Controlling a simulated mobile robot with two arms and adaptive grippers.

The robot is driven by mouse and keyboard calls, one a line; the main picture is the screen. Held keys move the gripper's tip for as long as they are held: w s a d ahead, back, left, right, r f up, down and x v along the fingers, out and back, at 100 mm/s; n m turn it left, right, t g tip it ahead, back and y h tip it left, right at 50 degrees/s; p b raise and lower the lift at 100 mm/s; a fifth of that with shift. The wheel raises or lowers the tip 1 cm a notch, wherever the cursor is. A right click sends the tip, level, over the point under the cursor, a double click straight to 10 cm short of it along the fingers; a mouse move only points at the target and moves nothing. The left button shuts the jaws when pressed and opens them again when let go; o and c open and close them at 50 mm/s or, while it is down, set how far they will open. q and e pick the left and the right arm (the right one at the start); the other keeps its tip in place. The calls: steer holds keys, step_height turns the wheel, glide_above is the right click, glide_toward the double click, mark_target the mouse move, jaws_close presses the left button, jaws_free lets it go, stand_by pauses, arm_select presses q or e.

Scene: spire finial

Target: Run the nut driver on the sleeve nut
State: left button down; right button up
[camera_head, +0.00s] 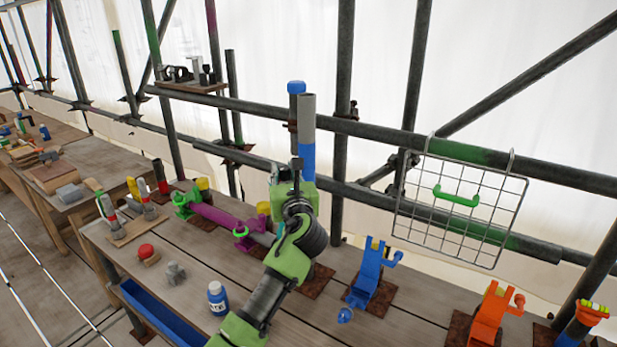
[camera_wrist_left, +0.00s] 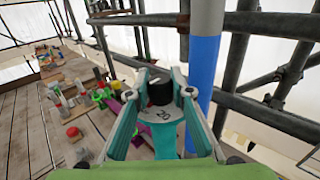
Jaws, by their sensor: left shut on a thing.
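My left gripper (camera_head: 297,182) is raised over the bench, just in front of an upright pole with a grey upper part and a blue lower part (camera_head: 307,162). In the left wrist view my left gripper (camera_wrist_left: 165,85) is shut on a dark round-topped piece (camera_wrist_left: 160,92), which looks like the nut driver. A pale disc with a marking lies below the dark piece. The two-tone pole (camera_wrist_left: 203,72) stands just right of the fingers; I cannot tell whether they touch. I cannot pick out the sleeve nut with certainty. My right gripper is not in view.
A blue-capped post (camera_head: 296,88) stands behind. The bench holds a blue clamp (camera_head: 370,275), an orange clamp (camera_head: 493,315), a purple pipe (camera_head: 215,217) and a blue bottle (camera_head: 218,298).

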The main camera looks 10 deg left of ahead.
arm_select(q)
steer(key=shift+w+d+r, duration=0.1)
steer(key=shift+w+r, duration=0.2)
steer(key=shift+r, duration=0.2)
steer(key=shift+w+a+f, duration=0.1)
steer(key=shift+a+f, duration=0.05)
steer(key=shift+a, duration=0.15)
steer(key=shift+d+r+p, duration=0.2)
steer(key=shift+r+p, duration=0.05)
steer(key=shift+p, duration=0.45)
step_height(320, 180, down, 2)
steer(key=shift+f+b, duration=0.2)
steer(key=shift+b, duration=0.5)
steer(key=shift+f+b, duration=0.9)
steer(key=shift+f, duration=0.9)
steer(key=shift+f+b, duration=1.45)
steer(key=shift+f, duration=1.45)
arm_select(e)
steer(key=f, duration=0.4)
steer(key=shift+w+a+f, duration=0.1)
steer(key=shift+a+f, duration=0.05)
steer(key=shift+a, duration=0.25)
arm_select(q)
steer(key=shift+s+f, duration=0.25)
steer(key=shift+f, duration=0.1)
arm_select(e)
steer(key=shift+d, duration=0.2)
